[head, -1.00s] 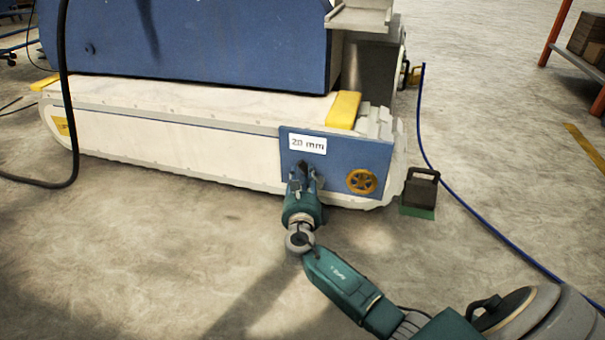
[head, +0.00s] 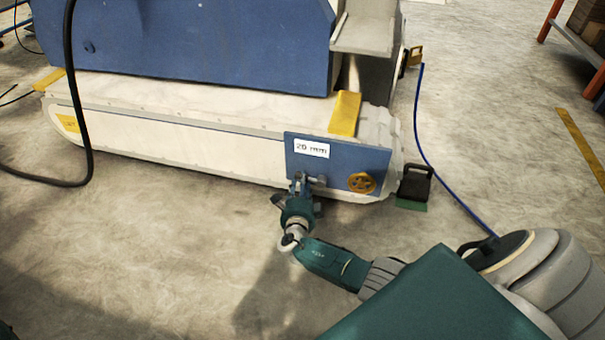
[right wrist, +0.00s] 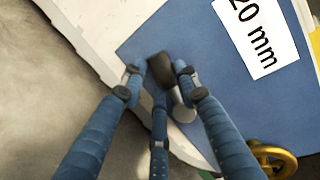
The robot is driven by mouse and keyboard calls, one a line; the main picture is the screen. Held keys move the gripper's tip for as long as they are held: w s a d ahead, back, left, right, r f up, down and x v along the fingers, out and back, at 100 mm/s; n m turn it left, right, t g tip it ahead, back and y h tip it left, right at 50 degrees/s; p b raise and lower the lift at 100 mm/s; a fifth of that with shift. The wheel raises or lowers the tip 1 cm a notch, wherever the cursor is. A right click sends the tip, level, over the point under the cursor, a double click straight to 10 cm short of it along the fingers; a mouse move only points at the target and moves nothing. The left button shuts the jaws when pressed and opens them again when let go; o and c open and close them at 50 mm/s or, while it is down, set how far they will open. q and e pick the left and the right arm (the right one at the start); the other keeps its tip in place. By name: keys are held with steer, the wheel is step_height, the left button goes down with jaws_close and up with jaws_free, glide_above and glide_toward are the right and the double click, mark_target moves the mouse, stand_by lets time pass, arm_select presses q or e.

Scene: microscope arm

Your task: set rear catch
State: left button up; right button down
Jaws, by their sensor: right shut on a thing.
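The blue panel (head: 337,163) with a "20 mm" label (head: 312,148) is on the front right end of the white machine base. A dark catch handle (right wrist: 160,68) with a grey round part (right wrist: 182,108) beside it stands at the panel in the right wrist view. My right gripper (head: 303,183) is at the panel's lower left, below the label. In the right wrist view its blue fingers (right wrist: 158,75) are closed in on both sides of the dark handle. In the head view the gripper mostly hides the handle.
A yellow handwheel (head: 361,183) is on the panel, right of my gripper. A dark pedal-like box (head: 414,184) stands on the floor to the right, near a blue cable (head: 430,155). A black hose (head: 72,110) hangs at the left. The floor in front is clear.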

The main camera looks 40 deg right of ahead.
steer(key=shift+f+n+g+p, duration=0.3)
steer(key=shift+f+n+p, duration=0.15)
steer(key=shift+n, duration=0.35)
steer(key=shift+f, duration=0.1)
steer(key=c, duration=1.3)
jaws_free()
steer(key=shift+o, duration=0.2)
steer(key=v, duration=1.2)
steer(key=shift+w+a, duration=0.1)
